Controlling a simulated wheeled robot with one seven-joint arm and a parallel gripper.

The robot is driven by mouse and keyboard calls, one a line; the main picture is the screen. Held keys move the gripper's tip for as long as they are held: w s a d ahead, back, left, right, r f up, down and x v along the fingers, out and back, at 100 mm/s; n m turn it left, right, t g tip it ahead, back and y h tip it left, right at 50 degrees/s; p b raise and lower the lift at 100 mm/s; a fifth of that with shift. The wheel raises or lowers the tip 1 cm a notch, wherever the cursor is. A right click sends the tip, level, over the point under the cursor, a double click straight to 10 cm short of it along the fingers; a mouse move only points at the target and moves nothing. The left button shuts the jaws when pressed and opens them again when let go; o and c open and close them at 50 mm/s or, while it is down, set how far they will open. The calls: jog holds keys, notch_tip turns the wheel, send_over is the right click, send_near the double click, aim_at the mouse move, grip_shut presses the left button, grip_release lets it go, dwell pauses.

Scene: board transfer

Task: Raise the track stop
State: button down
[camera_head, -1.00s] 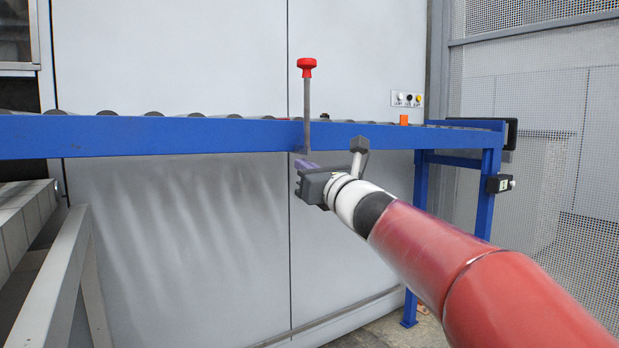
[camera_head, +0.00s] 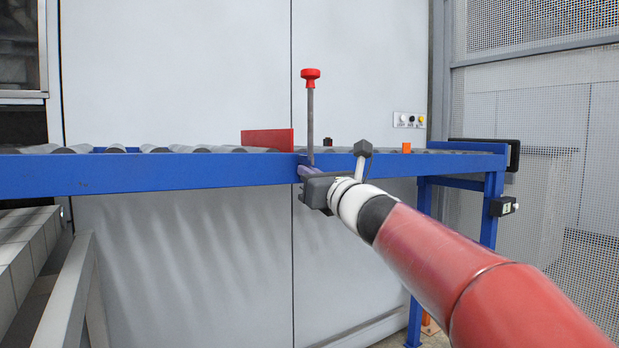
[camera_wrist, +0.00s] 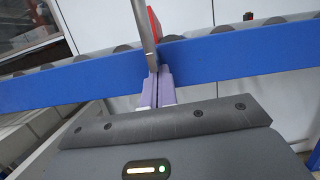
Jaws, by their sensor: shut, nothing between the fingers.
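The track stop is a red plate (camera_head: 267,139) standing above the rollers, just left of an upright rod (camera_head: 310,115) with a red knob (camera_head: 310,74) on top. In the wrist view the plate (camera_wrist: 154,24) shows partly behind the rod (camera_wrist: 145,35). My gripper (camera_head: 303,169) is shut at the front of the blue rail, by the rod's lower end. In the wrist view its pale purple fingers (camera_wrist: 157,78) are together just below the rod's end. I cannot tell whether they touch it.
The blue rail (camera_head: 150,176) of the roller track runs across the view. A small orange block (camera_head: 406,148) and a small dark part (camera_head: 328,142) are at the track to the right. A black end stop (camera_head: 514,154) is at the right end. Grey benches (camera_head: 35,270) stand at lower left.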

jog(key=shift+s+r, duration=0.1)
jog(key=shift+r, duration=0.1)
jog(key=s+d+f+b, duration=0.5)
jog(key=s+f, duration=0.1)
jog(key=s, duration=0.2)
jog(key=shift+d+f, duration=0.25)
jog(key=shift+f, duration=0.15)
jog(key=s+a+f+n+g+h+p, duration=0.1)
jog(key=s+f+n+g+h+p, duration=0.4)
jog(key=s+f+n, duration=0.95)
jog(key=s+d+f+n+g+h+p, duration=0.4)
jog(key=s+d+f+n+g+h, duration=0.2)
jog(key=s+d+f+n, duration=0.5)
jog(key=s+n, duration=0.1)
jog(key=n, duration=0.2)
jog(key=shift+s+d+n+g+h+p, duration=0.15)
jog(key=shift+d+n+g+h+p, duration=0.15)
jog(key=shift+d+n, duration=0.1)
